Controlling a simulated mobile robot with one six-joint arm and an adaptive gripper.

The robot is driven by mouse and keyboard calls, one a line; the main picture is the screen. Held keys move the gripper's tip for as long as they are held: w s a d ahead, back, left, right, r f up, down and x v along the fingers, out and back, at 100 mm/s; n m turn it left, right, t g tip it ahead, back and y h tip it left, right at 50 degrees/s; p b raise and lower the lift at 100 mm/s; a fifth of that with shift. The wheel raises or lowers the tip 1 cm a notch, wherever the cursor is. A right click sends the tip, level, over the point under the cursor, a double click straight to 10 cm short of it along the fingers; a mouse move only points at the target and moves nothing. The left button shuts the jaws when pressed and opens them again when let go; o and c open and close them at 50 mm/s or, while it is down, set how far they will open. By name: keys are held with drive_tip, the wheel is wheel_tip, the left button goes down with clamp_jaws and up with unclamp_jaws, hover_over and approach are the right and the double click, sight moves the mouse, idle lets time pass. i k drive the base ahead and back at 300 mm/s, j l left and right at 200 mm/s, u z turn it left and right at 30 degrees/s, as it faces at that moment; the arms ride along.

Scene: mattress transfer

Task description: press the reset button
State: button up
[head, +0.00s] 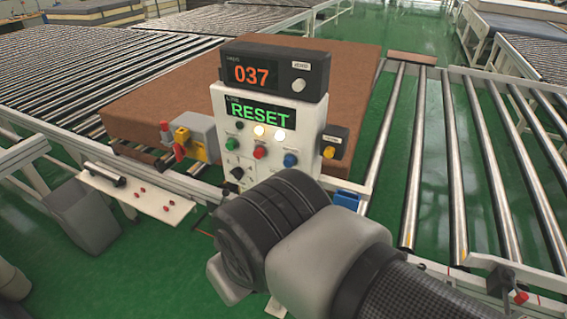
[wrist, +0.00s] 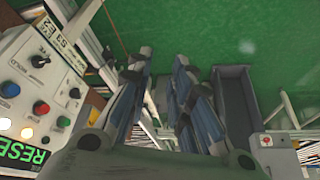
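The white control panel (head: 222,105) stands upright in the middle of the head view, with a lit green RESET display (head: 260,114). Its face has a red button (head: 260,152), a blue button (head: 290,160), a green button (head: 231,144) and lit white lamps. The small labels are unreadable, so I cannot tell which button is reset. In the wrist view the panel lies at the left, with the red button (wrist: 41,107) and blue button (wrist: 10,89). My gripper (wrist: 162,58) is empty, its fingers apart, to the right of the panel and touching no button. My wrist hides its fingers in the head view.
A counter box reading 037 (head: 270,73) sits on top of the panel. A side box with a yellow button (head: 328,152) is at its right. A brown mattress (head: 165,100) lies behind on rollers. A roller conveyor (head: 418,150) runs at the right; green floor is around.

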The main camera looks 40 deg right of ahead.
sight(289, 161)
drive_tip(key=z, duration=2.05)
drive_tip(key=k+l, duration=0.3)
drive_tip(key=k, duration=0.15)
drive_tip(key=j+z, duration=0.05)
